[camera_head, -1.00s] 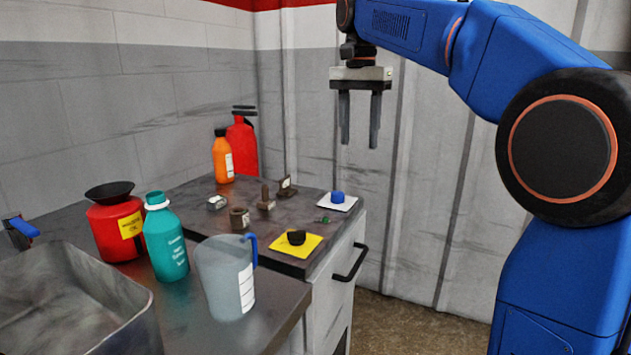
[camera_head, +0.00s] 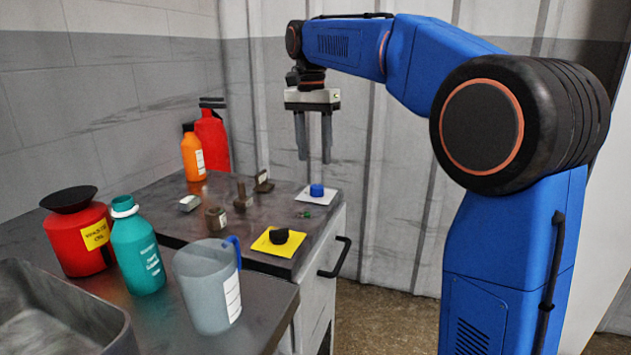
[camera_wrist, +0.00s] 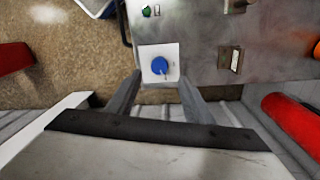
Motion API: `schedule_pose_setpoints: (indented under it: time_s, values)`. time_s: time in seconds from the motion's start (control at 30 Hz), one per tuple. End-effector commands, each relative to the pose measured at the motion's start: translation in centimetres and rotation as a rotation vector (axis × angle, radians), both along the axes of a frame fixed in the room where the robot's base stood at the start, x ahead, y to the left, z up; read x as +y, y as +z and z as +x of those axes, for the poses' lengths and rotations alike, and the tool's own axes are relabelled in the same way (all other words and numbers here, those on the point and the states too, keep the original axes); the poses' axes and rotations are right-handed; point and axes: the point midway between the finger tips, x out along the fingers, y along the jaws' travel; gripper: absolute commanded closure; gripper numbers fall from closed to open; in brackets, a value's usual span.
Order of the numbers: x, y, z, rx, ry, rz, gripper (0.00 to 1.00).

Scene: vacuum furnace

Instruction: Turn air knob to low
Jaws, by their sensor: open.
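A blue round knob (camera_head: 317,190) sits on a white square plate (camera_head: 309,199) at the back right corner of the bench top. A black knob (camera_head: 279,236) sits on a yellow plate (camera_head: 262,246) nearer the front. No readable label tells me which one is the air knob. My gripper (camera_head: 315,160) points down, open and empty, above the blue knob and apart from it. In the wrist view the blue knob (camera_wrist: 159,65) shows between the fingertips, with a pale mark on its lower edge.
Metal fittings (camera_head: 242,197) and a small green part (camera_head: 304,215) are on the bench. A black handle (camera_head: 335,258) sticks out at the front right.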

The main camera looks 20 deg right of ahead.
Motion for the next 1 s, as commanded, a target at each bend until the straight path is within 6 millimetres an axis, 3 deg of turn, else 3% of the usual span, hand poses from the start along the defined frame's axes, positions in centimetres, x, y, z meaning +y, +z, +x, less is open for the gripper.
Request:
schedule_pose_setpoints:
  time_s: [0.4, 0.6, 0.9, 0.93, 1.0]
  values:
    - [-0.3, -6.6, -0.3, 0.001, 0.000, 0.000, 0.53]
    - [-0.3, -7.9, -0.4, 0.000, 0.000, 0.000, 0.53]
    - [-0.3, -8.2, -0.4, 0.000, 0.000, 0.000, 0.53]
    - [-0.3, -8.2, -0.4, 0.000, 0.000, 0.000, 0.55]
    - [-0.3, -8.2, -0.4, 0.000, 0.000, 0.000, 0.72]
